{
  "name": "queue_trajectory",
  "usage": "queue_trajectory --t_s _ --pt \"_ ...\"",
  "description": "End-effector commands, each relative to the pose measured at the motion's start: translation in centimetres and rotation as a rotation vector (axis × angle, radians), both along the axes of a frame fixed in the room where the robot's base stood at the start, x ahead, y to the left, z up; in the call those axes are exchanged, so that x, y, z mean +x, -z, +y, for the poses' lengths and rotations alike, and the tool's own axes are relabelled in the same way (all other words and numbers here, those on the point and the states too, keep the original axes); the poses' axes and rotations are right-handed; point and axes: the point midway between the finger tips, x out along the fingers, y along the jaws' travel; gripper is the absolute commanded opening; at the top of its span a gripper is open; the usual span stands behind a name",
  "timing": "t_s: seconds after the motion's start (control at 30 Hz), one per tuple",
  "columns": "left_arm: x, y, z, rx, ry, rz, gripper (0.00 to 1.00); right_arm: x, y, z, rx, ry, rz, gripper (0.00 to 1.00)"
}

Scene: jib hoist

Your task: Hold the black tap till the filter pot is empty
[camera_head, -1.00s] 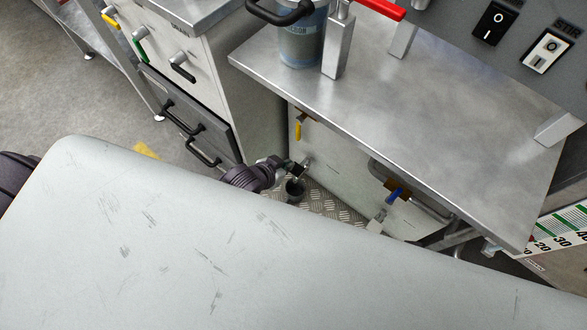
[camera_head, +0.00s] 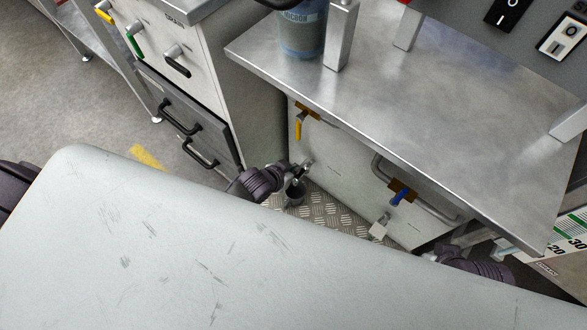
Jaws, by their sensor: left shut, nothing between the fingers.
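The filter pot (camera_head: 302,32), a blue-grey cylinder with lettering, stands on the steel bench top; its top is cut off and its fill level cannot be told. A black-handled tap (camera_head: 178,66) is on the white cabinet at the left, beside a green and a yellow one. My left gripper (camera_head: 302,172) is shut and empty, low in front of the white panel under the bench. It is by a small metal fitting there, well away from the black-handled tap. My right gripper (camera_head: 431,257) is at the lower right, mostly hidden by my pale body; its jaws cannot be made out.
A yellow lever (camera_head: 299,129) and a blue lever (camera_head: 401,196) hang under the bench edge. The steel bench top (camera_head: 430,120) is mostly clear. Drawers (camera_head: 185,125) are at the left.

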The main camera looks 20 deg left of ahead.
Motion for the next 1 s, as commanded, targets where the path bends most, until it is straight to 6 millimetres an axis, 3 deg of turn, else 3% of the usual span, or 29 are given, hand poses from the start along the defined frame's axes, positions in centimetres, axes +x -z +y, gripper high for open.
queue_trajectory --t_s 0.17,0.37,0.53,1.0 --pt "0.0 0.1 0.0 -0.002 -0.001 -0.004 0.00 0.0 0.1 0.0 0.000 0.000 0.000 0.41" --pt "-0.6 1.6 0.1 -0.037 -0.002 -0.095 0.00 0.0 1.7 0.0 0.000 0.000 0.001 0.41" --pt "-1.4 3.2 0.5 -0.041 -0.001 -0.111 0.00 -0.1 1.1 0.0 0.000 0.000 0.003 0.41" --pt "-1.3 3.0 0.5 -0.040 0.000 -0.111 0.00 0.0 1.1 0.0 0.000 -0.001 0.000 0.41"
